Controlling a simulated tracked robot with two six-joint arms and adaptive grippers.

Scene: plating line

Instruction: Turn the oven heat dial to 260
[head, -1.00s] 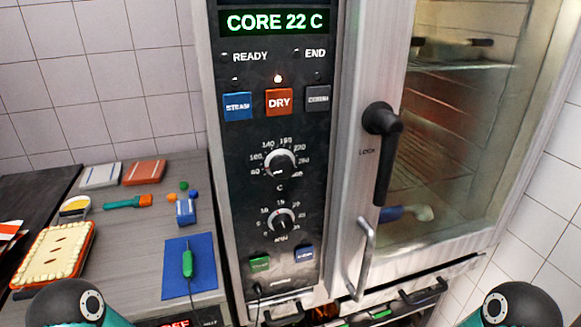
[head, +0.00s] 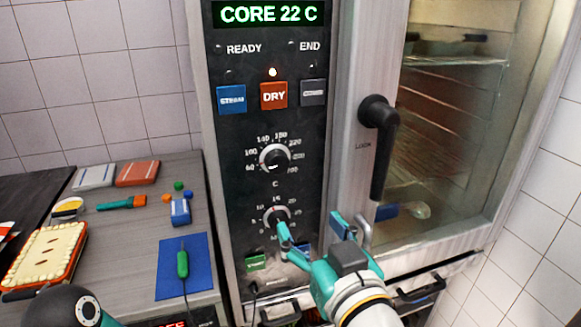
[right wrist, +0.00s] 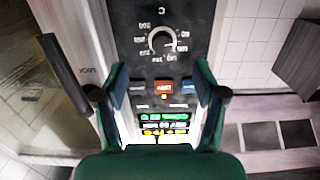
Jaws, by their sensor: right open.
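The heat dial (head: 274,157) is a round black knob with a pale rim on the dark oven panel, with printed numbers around it and a C below. It also shows in the right wrist view (right wrist: 163,41), upside down. I cannot read its setting surely. My right gripper (head: 310,226) is open and empty, its teal fingers spread below and right of the heat dial, apart from it. One fingertip overlaps the lower timer dial (head: 276,215) in the head view; contact is unclear. In the right wrist view, the open fingers (right wrist: 162,88) frame the mode buttons. My left gripper is out of view.
A counter (head: 135,240) with small items stands at left.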

